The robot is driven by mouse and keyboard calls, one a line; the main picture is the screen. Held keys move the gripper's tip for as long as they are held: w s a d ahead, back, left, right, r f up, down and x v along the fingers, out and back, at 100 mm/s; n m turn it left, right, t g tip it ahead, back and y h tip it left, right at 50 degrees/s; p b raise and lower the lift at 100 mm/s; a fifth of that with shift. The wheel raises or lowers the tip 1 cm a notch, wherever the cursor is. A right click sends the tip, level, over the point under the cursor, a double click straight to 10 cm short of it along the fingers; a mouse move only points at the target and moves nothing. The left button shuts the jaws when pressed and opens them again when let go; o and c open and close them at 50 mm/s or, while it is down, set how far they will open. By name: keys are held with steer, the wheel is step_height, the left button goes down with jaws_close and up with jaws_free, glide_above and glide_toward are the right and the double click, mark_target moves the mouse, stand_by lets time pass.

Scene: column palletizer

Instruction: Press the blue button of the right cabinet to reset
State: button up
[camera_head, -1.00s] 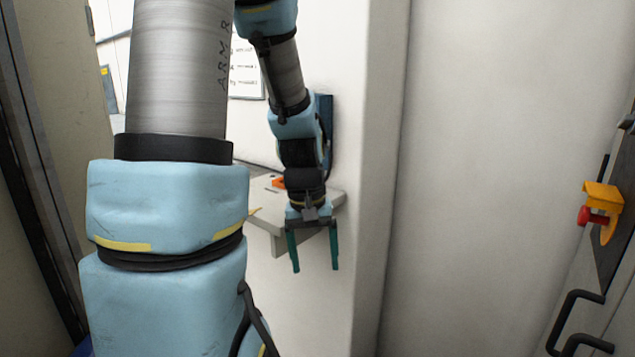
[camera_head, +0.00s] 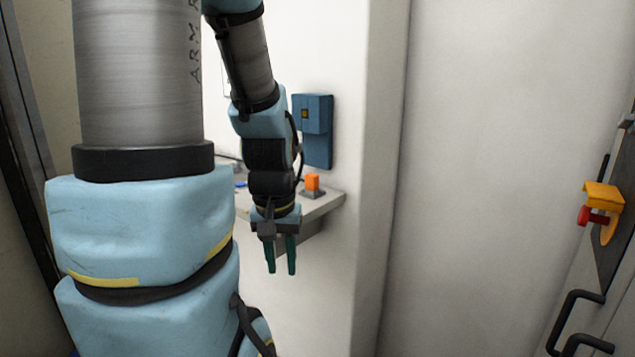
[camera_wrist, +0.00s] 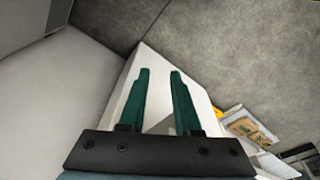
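My gripper (camera_head: 282,254) hangs fingers-down in front of the grey shelf and below its top in the head view. Its two green fingers are apart with nothing between them, as the wrist view shows too (camera_wrist: 159,75). A small blue thing (camera_head: 240,184) lies at the left of the shelf top, partly hidden by my arm; I cannot tell whether it is the blue button. I cannot clearly make out the right cabinet.
The grey shelf (camera_head: 322,206) sticks out from the white wall. A blue wall box (camera_head: 318,128) hangs above it. At the far right is a panel with a yellow and red switch (camera_head: 597,205) and a black handle (camera_head: 578,318). The space right of my gripper is clear.

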jaws_close()
stand_by(1.1)
